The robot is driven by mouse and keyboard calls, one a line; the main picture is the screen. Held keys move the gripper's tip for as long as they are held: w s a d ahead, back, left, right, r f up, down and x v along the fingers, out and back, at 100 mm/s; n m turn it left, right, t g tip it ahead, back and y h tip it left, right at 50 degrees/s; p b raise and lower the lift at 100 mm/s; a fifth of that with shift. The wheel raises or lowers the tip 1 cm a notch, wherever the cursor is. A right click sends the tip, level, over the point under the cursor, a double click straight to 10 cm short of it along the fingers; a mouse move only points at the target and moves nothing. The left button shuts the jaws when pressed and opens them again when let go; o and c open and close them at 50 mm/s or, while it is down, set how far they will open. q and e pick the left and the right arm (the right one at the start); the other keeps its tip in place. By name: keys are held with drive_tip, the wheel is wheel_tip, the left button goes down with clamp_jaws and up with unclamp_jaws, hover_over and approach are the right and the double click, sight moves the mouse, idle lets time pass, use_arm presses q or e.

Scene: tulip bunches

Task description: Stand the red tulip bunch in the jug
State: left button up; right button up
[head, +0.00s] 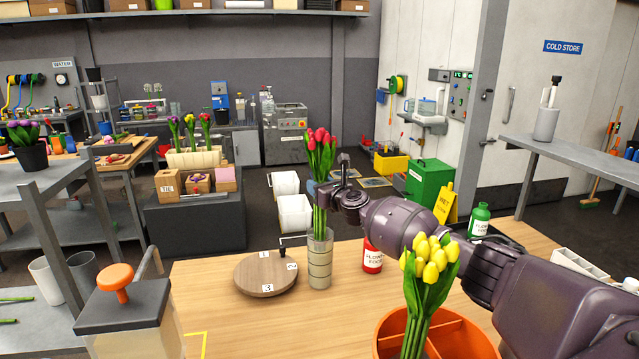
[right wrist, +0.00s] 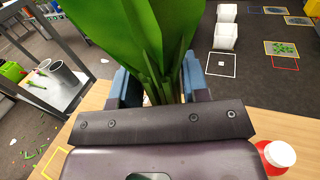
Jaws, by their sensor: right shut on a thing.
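The red tulip bunch (head: 321,150) is upright, with red heads on top and green leaves and stems below. My right gripper (head: 323,190) is shut on its stems. In the right wrist view the green bunch (right wrist: 150,45) stands between the blue fingers (right wrist: 155,90). The jug (head: 319,262), clear and ribbed, stands on the wooden table directly below the bunch. The lower stems overlap the jug's mouth; I cannot tell how deep they reach inside. The right wrist view does not show the jug. My left gripper is not in view.
A round wooden board (head: 265,274) with number tags lies left of the jug. A red flower food bottle (head: 372,255) stands to its right. Yellow tulips (head: 430,262) stand in an orange divided tray (head: 462,335) at the front. A lidded container (head: 120,312) is at front left.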

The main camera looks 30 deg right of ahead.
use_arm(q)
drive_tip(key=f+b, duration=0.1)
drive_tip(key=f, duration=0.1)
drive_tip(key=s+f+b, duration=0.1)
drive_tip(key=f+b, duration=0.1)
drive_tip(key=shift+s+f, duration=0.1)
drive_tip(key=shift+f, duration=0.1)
use_arm(e)
wheel_tip(320, 180, down, 6)
drive_tip(key=shift+r, duration=0.1)
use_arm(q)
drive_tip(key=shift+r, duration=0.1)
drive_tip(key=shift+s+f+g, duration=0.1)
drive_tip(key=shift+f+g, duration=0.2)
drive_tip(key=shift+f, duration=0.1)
use_arm(e)
drive_tip(key=shift+f, duration=0.65)
drive_tip(key=o, duration=1.2)
drive_tip(key=shift+r, duration=0.1)
drive_tip(key=o, duration=0.5)
